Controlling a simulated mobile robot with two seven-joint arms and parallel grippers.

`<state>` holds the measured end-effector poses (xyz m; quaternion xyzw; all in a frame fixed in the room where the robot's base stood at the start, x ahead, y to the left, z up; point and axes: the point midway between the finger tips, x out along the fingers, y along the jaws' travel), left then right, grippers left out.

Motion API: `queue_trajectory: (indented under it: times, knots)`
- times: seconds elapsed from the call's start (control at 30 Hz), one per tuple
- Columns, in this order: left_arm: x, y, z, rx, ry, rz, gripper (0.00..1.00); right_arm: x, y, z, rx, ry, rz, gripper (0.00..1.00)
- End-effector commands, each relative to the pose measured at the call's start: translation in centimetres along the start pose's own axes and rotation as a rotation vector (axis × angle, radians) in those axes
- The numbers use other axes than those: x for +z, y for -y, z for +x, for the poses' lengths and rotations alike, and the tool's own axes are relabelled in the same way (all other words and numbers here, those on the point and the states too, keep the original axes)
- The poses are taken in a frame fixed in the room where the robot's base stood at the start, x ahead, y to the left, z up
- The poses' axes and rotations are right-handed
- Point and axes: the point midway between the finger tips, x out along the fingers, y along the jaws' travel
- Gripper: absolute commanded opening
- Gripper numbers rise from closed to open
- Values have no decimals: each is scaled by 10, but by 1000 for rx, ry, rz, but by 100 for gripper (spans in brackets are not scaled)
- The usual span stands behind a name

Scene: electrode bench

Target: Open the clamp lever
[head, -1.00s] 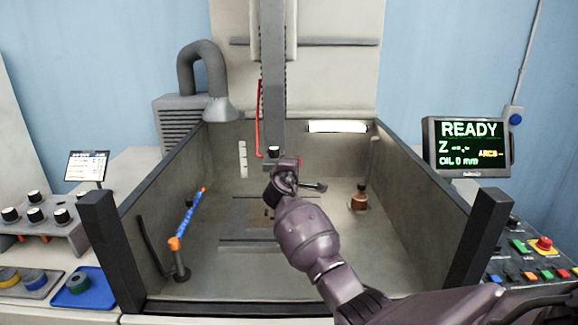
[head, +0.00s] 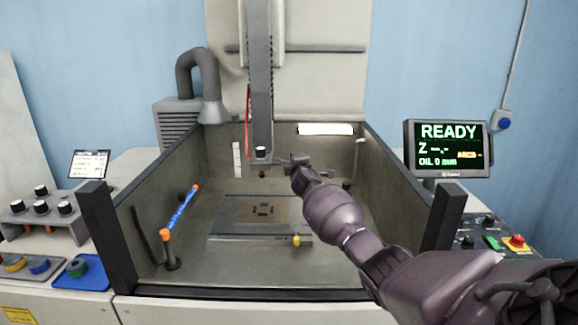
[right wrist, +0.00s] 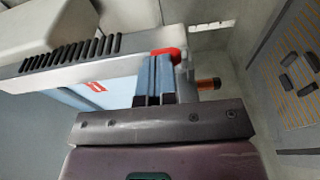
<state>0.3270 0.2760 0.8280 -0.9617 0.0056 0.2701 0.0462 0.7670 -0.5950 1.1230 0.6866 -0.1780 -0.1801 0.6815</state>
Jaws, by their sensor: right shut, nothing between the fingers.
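A red piece (right wrist: 166,52) that looks like the clamp lever sits right at my fingertips in the right wrist view. Beside it are a small grey holder and a copper-coloured cylinder (right wrist: 208,84). My right gripper (right wrist: 156,62) is shut and empty, its blue-grey fingers together. I cannot tell whether the fingertips touch the red piece or only overlap it. In the head view my right gripper (head: 274,164) is just at the lower end of the machine's vertical head (head: 261,105); the lever is too small to make out there. My left gripper is out of view.
The tank has dark front posts (head: 106,235) and side walls. A work plate (head: 235,212) with a yellow knob (head: 296,240) lies on its floor. A blue jointed nozzle (head: 181,212) stands at left. A screen (head: 448,148) reading READY is at right.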

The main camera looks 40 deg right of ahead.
Motion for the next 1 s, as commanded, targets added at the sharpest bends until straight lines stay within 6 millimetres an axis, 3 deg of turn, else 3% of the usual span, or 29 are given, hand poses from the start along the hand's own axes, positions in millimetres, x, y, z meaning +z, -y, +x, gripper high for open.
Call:
queue_trajectory:
  times: [0.4,1.0]
  knots:
    - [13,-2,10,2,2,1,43,18,2,18,-2,1,0,0]
    - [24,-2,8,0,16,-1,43,23,0,26,-1,1,0,0]
